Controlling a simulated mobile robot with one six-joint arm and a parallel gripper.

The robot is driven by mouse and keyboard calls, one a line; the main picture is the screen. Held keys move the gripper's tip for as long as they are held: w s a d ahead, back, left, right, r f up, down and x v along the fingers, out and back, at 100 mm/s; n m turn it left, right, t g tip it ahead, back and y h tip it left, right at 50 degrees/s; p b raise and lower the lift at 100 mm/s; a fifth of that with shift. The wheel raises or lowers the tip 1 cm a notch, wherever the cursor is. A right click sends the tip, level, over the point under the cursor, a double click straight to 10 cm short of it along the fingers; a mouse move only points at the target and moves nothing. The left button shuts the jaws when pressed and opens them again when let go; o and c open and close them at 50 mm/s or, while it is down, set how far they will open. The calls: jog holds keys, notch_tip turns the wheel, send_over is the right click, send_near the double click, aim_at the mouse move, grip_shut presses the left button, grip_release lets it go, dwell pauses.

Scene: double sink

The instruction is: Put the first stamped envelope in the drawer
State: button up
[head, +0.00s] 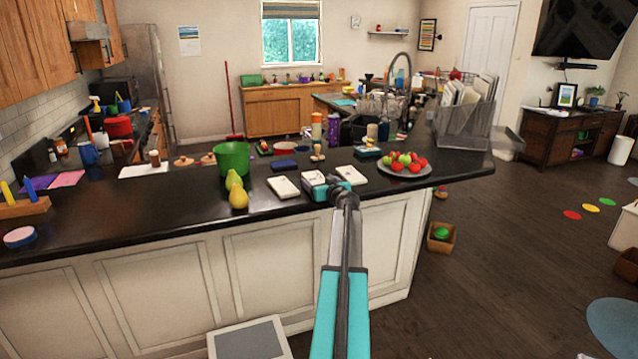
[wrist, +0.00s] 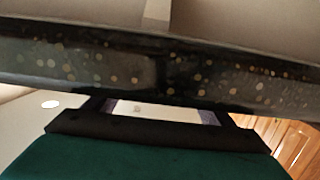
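Three pale flat items that look like envelopes lie in a row on the black counter: a left one (head: 283,187), a middle one (head: 314,178) and a right one (head: 351,175). My gripper (head: 318,190) is at the middle one, its teal body just in front of it. In the wrist view my gripper's dark fingers (wrist: 160,110) stand apart, with a white envelope (wrist: 165,112) bearing a small reddish mark between them. I cannot tell whether they press on it. A grey mesh organizer (head: 462,130) holds upright papers; a drawer-like tray (head: 507,140) sticks out at its right.
A plate of red and green fruit (head: 405,165) sits between the envelopes and the organizer. Yellow pears (head: 238,198) and a green pot (head: 232,157) stand to the left.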

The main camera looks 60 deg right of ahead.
jog(key=shift+r+p, duration=0.1)
jog(key=shift+p, duration=0.95)
jog(key=shift+s+a+f, duration=0.15)
jog(key=shift+s+f, duration=0.05)
jog(key=shift+s, duration=0.05)
jog(key=shift+b+v, duration=1.15)
jog(key=shift+v, duration=0.25)
jog(key=b+v, duration=0.3)
jog(key=v, duration=0.7)
jog(key=shift+s+b, duration=0.25)
jog(key=shift+b, duration=0.15)
jog(key=shift+a, duration=0.1)
